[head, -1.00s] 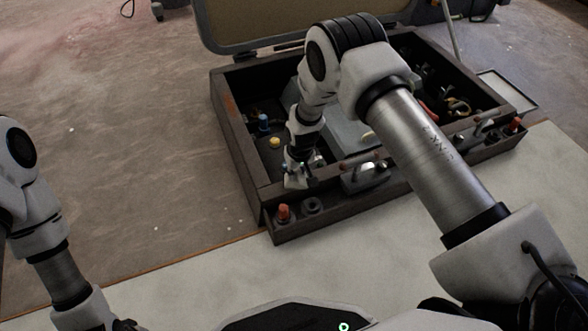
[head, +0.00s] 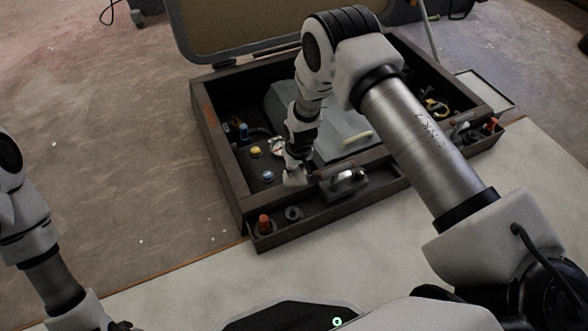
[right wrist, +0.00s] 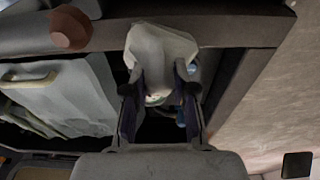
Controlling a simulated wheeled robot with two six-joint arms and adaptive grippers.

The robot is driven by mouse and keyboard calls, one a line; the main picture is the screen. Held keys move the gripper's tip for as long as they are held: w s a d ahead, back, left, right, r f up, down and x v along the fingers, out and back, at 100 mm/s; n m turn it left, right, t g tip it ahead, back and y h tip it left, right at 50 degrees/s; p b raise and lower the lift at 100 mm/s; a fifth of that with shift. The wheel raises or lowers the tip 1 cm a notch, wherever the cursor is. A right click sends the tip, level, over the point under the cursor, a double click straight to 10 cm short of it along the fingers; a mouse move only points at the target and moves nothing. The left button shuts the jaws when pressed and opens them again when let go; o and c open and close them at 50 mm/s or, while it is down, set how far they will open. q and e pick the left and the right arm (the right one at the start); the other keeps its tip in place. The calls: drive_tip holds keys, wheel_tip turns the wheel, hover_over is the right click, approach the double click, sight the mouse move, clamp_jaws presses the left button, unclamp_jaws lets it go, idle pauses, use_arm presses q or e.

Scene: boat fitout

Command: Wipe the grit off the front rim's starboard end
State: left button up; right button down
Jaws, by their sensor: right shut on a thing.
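My right gripper (head: 295,172) is shut on a white cloth (head: 294,179) at the front rim (head: 378,154) of the dark open box, towards its left part. In the right wrist view the cloth (right wrist: 160,48) hangs between my two fingers and overlaps the rim (right wrist: 235,30). Whether it presses on the rim is hard to tell. I cannot make out grit on the rim. My left arm shows at the lower left, but its gripper is out of the picture.
A front ledge carries an orange-topped knob (head: 264,222), a black ring (head: 293,213) and a metal latch-like part (head: 347,182). Inside the box are blue (head: 243,131) and yellow (head: 255,152) caps and a grey panel (head: 345,130). The lid (head: 240,30) stands open behind.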

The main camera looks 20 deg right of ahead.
drive_tip(key=shift+r+p, duration=1.95)
drive_tip(key=shift+r, duration=0.5)
